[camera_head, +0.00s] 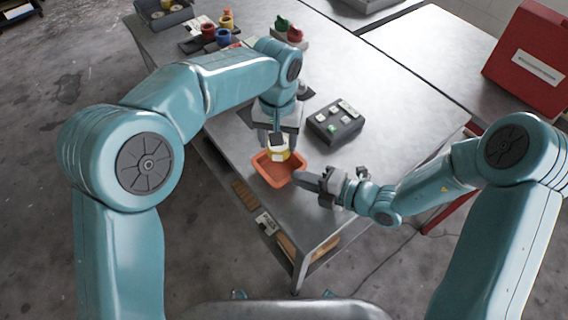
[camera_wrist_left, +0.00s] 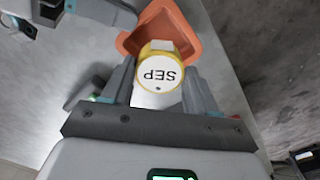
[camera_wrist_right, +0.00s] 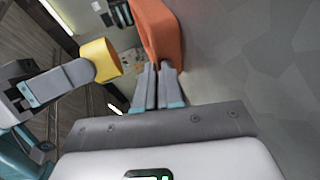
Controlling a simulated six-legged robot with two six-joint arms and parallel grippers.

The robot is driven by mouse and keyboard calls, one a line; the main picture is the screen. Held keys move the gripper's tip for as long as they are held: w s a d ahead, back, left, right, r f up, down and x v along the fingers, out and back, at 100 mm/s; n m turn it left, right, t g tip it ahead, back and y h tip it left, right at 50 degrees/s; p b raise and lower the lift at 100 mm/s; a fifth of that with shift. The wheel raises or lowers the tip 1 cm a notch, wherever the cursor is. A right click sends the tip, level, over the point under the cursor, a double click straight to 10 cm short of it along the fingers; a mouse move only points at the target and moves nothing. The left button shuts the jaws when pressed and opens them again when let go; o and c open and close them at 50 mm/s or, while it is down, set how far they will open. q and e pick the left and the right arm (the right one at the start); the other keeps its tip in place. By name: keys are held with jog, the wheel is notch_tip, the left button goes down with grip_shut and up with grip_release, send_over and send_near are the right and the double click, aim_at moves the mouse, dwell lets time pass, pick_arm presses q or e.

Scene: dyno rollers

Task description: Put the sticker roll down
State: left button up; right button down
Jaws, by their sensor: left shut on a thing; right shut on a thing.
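The sticker roll appears as a short yellow cylinder (camera_head: 281,155) with a round white face reading SEP in the left wrist view (camera_wrist_left: 160,73). My left gripper (camera_head: 278,142) is shut on it and holds it upright over the orange tray (camera_head: 268,175), near the table's front edge. The roll also shows in the right wrist view (camera_wrist_right: 101,60), beside the tray. My right gripper (camera_wrist_right: 160,68) is shut on the wall of the orange tray (camera_wrist_right: 162,30). The head view does not show clearly whether the roll touches the tray's floor.
A dark block with several white-topped pieces (camera_head: 335,122) stands right behind the tray. Coloured cups (camera_head: 218,30) and green and red pieces (camera_head: 288,30) are at the far end. A red case (camera_head: 530,60) stands at right. Bare table lies between.

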pick_arm(q)
notch_tip(320, 180, down, 8)
jog(key=shift+r, duration=0.25)
pick_arm(e)
jog(key=shift+f, duration=0.15)
pick_arm(q)
jog(key=shift+f, duration=0.1)
pick_arm(e)
jog(key=shift+s, duration=0.1)
pick_arm(q)
jog(key=o, duration=0.7)
notch_tip(320, 180, up, 12)
jog(key=shift+r, duration=0.15)
